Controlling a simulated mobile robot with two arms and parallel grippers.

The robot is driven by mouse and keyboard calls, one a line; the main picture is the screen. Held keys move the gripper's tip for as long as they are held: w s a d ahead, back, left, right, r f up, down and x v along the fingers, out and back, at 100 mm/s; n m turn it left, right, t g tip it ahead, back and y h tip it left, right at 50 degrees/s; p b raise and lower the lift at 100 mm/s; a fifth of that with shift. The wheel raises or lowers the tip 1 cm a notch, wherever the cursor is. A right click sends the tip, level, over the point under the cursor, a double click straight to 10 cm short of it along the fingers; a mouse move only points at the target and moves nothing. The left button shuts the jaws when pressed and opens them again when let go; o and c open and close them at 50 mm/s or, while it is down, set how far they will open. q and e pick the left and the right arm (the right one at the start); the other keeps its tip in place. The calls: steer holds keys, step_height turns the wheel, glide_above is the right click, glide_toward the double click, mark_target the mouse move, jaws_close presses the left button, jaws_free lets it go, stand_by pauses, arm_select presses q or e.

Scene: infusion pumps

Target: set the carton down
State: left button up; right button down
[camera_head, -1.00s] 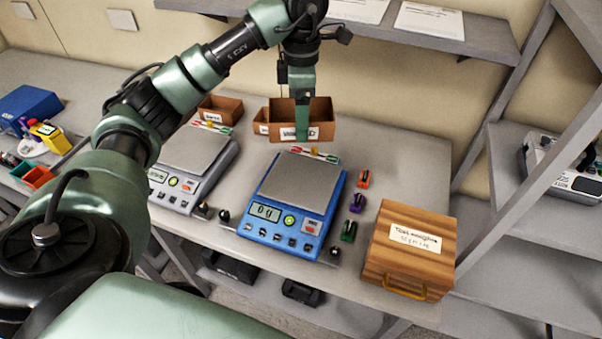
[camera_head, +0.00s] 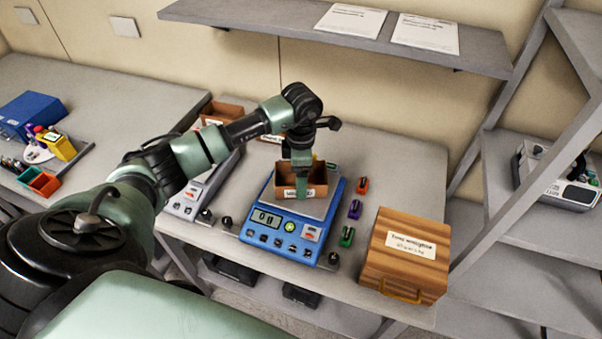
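The carton (camera_head: 318,186), a small open brown box with a white label, is over the pan of the blue scale (camera_head: 281,235). My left gripper (camera_head: 301,190) comes down from above at the carton's near wall and is shut on it; its fingertips are partly hidden. I cannot tell whether the carton's base touches the pan. The scale's display is lit, but its digits are too small to read surely. My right gripper is not in view.
A grey scale (camera_head: 184,208) stands to the left, partly behind my arm. Another brown carton (camera_head: 222,108) stands at the back. Small orange, purple and green items (camera_head: 355,209) line the blue scale's right side, beside a striped wooden box (camera_head: 400,262). A shelf (camera_head: 250,22) hangs above.

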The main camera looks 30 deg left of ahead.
arm_select(q)
steer(key=shift+f, duration=0.1)
steer(key=o, duration=0.9)
steer(key=shift+f, duration=0.1)
steer(key=o, duration=0.4)
steer(key=shift+o, duration=0.2)
steer(key=shift+r, duration=0.35)
step_height(320, 180, up, 12)
steer(key=b, duration=0.4)
steer(key=shift+f, duration=0.1)
